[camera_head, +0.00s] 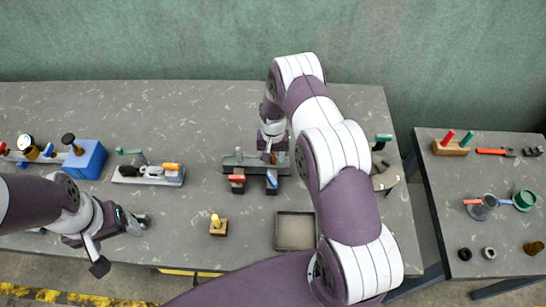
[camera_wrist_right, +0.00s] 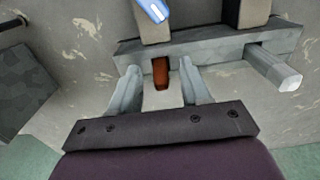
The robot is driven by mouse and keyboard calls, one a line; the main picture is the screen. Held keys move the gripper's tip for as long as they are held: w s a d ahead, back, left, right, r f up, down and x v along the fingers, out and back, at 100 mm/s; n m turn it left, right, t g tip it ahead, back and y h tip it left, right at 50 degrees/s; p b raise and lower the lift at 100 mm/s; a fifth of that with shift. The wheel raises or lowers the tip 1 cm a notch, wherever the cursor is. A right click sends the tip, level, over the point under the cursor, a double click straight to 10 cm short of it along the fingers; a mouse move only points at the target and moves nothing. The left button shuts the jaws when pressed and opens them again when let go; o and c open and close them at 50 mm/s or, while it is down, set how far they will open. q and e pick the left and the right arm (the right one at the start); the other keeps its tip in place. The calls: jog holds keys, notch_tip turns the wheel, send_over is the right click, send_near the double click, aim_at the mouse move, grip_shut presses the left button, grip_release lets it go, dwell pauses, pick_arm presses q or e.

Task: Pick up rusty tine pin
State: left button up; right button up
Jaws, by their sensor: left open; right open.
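The rusty tine pin (camera_wrist_right: 160,73) is a short reddish-brown cylinder set in a pale block at the grey metal fixture (camera_wrist_right: 215,42) in the right wrist view. My right gripper (camera_wrist_right: 160,80) is open, with one finger on each side of the pin; I see gaps between fingers and pin. In the head view my right gripper (camera_head: 271,146) is over the back of the fixture (camera_head: 240,160), and the arm partly hides that spot. My left gripper (camera_head: 139,223) is open and empty over the table's left part, far from the pin.
Red-topped (camera_head: 237,179) and blue-topped (camera_head: 272,181) pieces sit at the fixture's front. A square tray (camera_head: 296,248) and a yellow-knobbed block (camera_head: 218,224) stand nearer. A grey tool holder (camera_head: 150,175) and blue box (camera_head: 88,160) are left. A second table (camera_head: 470,220) stands right.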

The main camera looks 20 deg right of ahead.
grip_shut()
notch_tip(320, 180, up, 18)
jog(key=p, duration=1)
